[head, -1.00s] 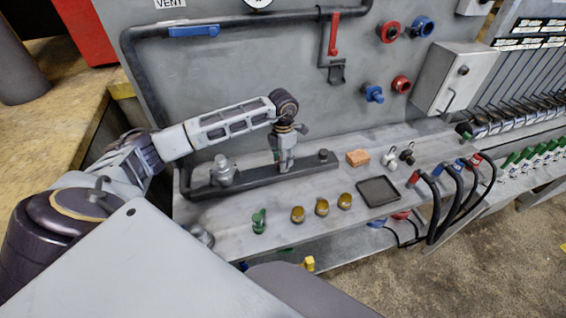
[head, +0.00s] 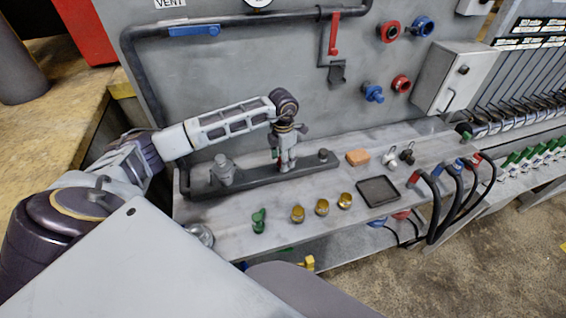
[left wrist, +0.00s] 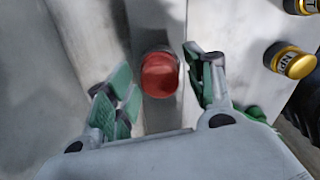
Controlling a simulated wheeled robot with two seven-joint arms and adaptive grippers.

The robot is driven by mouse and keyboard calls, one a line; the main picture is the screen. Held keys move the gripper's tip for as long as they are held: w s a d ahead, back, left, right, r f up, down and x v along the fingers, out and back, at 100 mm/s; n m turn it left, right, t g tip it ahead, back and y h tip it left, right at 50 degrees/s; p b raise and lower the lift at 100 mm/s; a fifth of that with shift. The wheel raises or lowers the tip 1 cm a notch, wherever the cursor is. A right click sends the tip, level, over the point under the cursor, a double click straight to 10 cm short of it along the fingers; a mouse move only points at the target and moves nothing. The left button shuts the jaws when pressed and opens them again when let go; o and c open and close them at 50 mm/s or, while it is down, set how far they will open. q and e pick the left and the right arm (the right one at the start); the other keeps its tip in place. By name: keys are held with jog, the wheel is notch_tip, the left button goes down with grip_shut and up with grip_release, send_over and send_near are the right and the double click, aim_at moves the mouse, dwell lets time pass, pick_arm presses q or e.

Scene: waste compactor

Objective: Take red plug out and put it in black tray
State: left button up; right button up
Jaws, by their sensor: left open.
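The red plug (left wrist: 160,73) shows in the left wrist view as a round red cap on the grey bar, between the two green-padded fingers of my left gripper (left wrist: 158,92). The fingers are open, with a gap on each side of the plug. In the head view my left gripper (head: 286,160) points down over the dark grey bar (head: 315,165) on the bench and mostly hides the plug. The black tray (head: 378,191) lies flat and empty on the bench to the right. My right gripper is not in view.
A green plug (head: 259,220) and several yellow caps (head: 322,207) stand in front of the bar. The panel wall rises behind the bar.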

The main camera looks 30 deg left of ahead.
pick_arm(q)
jog(key=shift+m+b, duration=1.1)
jog(key=shift+m, duration=1.5)
jog(key=shift+b, duration=0.3)
jog(key=shift+m+b, duration=1)
jog(key=shift+m, duration=1.4)
jog(key=shift+m, duration=0.4)
